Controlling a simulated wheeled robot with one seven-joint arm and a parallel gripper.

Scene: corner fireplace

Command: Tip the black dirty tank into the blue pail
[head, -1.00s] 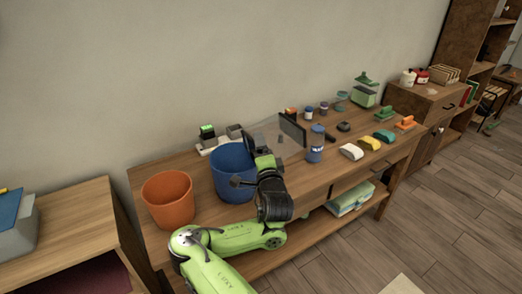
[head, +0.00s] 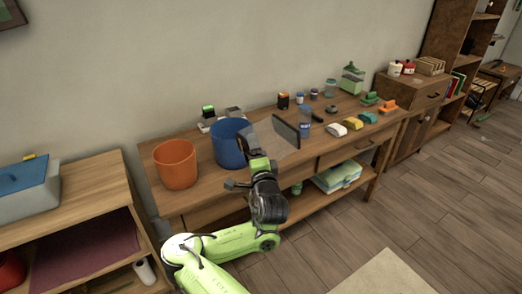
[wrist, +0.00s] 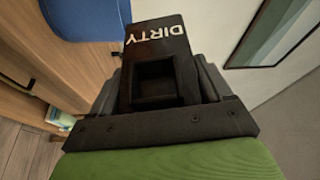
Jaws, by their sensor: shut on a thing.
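My gripper (head: 260,164) is shut on the black dirty tank, whose see-through body (head: 275,141) has dark panels at its ends. In the wrist view, the tank's black face (wrist: 158,38) carries the upside-down word DIRTY and sits between my gripper's fingers (wrist: 160,90). The tank is held above the workbench, just right of the blue pail (head: 226,153). The pail stands upright on the bench, its front right side partly hidden by my gripper. Part of the pail also shows in the wrist view (wrist: 85,15). The pail's inside bottom is hidden.
An orange bucket (head: 175,168) stands left of the pail on the workbench (head: 325,146). A blue-labelled container (head: 305,118) is just beyond the tank. Sponges, brushes and jars lie farther right. The wall is close behind the bench.

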